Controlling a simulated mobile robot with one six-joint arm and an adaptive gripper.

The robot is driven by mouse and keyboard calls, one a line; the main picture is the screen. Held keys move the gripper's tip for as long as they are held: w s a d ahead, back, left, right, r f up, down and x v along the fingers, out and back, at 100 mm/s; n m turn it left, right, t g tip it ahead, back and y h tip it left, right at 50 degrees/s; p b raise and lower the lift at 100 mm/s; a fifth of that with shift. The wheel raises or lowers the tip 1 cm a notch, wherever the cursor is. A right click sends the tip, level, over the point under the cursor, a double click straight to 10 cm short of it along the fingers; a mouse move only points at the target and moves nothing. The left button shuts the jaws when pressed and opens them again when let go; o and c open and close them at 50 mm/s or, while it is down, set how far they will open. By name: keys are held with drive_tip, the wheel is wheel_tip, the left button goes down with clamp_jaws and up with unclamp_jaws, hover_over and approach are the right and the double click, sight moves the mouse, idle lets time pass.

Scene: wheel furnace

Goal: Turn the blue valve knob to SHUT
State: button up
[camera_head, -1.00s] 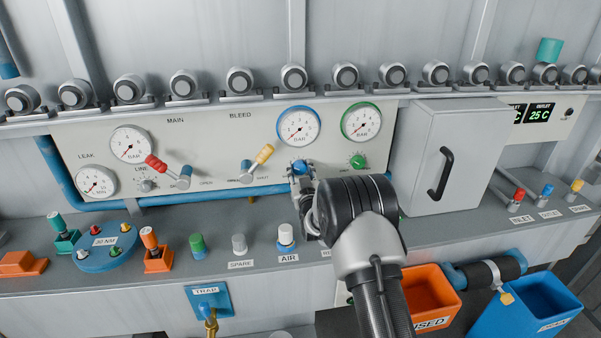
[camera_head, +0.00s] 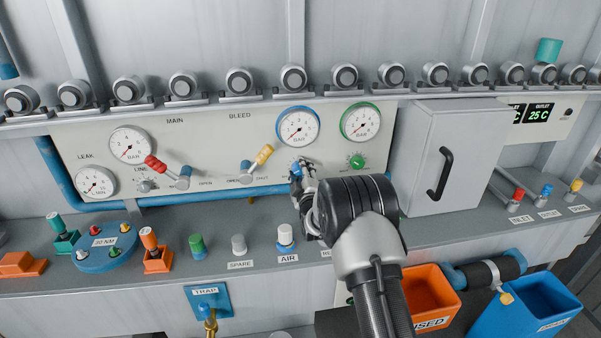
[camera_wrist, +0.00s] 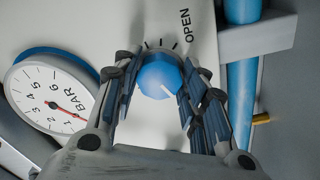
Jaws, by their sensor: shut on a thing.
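The blue valve knob (camera_head: 296,171) sits on the panel below the blue-rimmed gauge (camera_head: 298,126), partly hidden by my gripper (camera_head: 303,173). In the wrist view the blue knob (camera_wrist: 157,79) lies between the two fingers of my gripper (camera_wrist: 165,84), which are shut on it. A short white mark on the knob points to the lower right in that view. Printed ticks show past the knob's top edge, and the OPEN label (camera_wrist: 186,25) is at the upper right. The SHUT label cannot be made out by this knob.
A green knob (camera_head: 357,161) is close on the right, under the green-rimmed gauge (camera_head: 361,122). A yellow-handled lever (camera_head: 264,154) is on the left. A grey cabinet (camera_head: 450,155) stands out at the right. A white-capped AIR peg (camera_head: 285,237) stands on the shelf below.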

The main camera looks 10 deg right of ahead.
drive_tip(key=shift+n, duration=1.9)
drive_tip(key=o, duration=1.1)
drive_tip(key=shift+r, duration=0.1)
drive_tip(key=shift+c, duration=0.2)
drive_tip(key=s, duration=1.2)
